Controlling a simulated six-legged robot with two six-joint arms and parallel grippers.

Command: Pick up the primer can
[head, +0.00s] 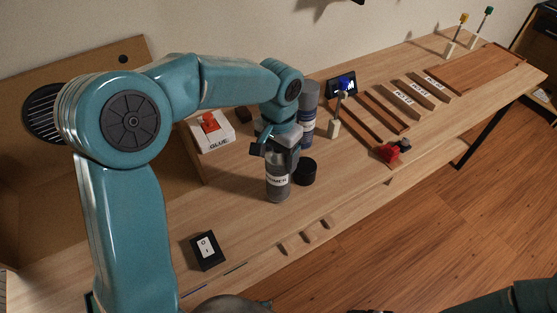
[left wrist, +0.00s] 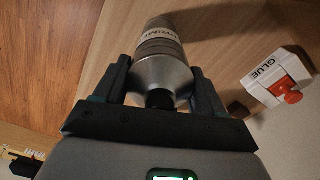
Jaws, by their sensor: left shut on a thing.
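The primer can (head: 278,185) is a grey cylinder with a white label, upright over the wooden bench near its middle. In the left wrist view the can (left wrist: 161,50) shows a silver cone top and part of its label. My left gripper (head: 279,150) comes down from above and is shut on the can's upper part. The wrist view shows one finger of the gripper (left wrist: 160,72) on each side of the cone. Whether the can's base touches the bench is unclear.
A black cylinder (head: 305,172) stands close to the can's right. A taller grey-blue can (head: 308,112) is behind. A white glue box (head: 212,137) is at the left, and a black switch (head: 207,250) in front. A red-handled clamp (head: 388,152) lies to the right.

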